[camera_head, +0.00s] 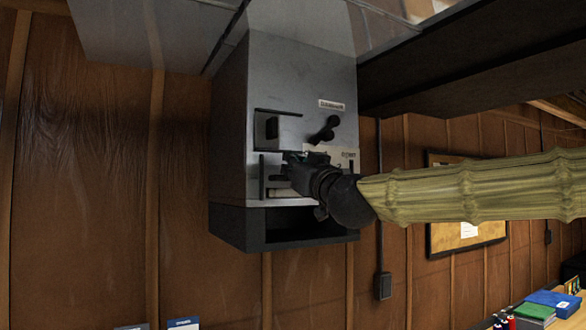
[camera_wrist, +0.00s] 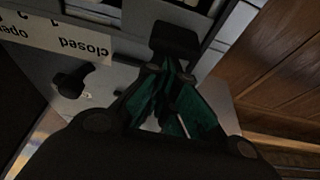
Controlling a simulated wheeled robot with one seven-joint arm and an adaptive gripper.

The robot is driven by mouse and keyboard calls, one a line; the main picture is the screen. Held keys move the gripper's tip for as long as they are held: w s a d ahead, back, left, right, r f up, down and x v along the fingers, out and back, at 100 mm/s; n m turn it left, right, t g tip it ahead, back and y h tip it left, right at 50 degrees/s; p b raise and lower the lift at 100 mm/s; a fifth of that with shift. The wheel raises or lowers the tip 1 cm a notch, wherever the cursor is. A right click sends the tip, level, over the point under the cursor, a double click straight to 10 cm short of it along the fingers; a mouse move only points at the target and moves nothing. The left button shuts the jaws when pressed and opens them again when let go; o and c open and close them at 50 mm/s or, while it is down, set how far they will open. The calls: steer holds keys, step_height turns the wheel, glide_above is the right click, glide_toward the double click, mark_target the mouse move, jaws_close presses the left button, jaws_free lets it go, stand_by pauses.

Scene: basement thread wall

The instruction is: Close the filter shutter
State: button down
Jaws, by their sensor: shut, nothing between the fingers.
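A grey metal box (camera_head: 292,88) hangs on the wood-panelled wall, with slots, labels and a black lever knob (camera_head: 325,130) on its front. The knob also shows at the left in the wrist view (camera_wrist: 70,82). Beside it there, a white label (camera_wrist: 70,42) reads "closed" and "open", upside down. My gripper (camera_head: 288,165) is at the lower front of the box, below and left of the knob. In the wrist view its fingertips (camera_wrist: 175,38) are together and empty, in front of a slotted opening (camera_wrist: 105,8). Which part is the filter shutter is unclear; my gripper hides some of the front.
A dark open recess (camera_head: 305,222) lies at the bottom of the box. A dark beam (camera_head: 470,70) runs overhead at the right. A framed board (camera_head: 468,232) hangs on the wall, and a table with books (camera_head: 553,302) stands at the lower right.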

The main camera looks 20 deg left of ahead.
mark_target(287, 179)
steer(key=shift+f+b, duration=1.55)
steer(key=shift+f, duration=0.35)
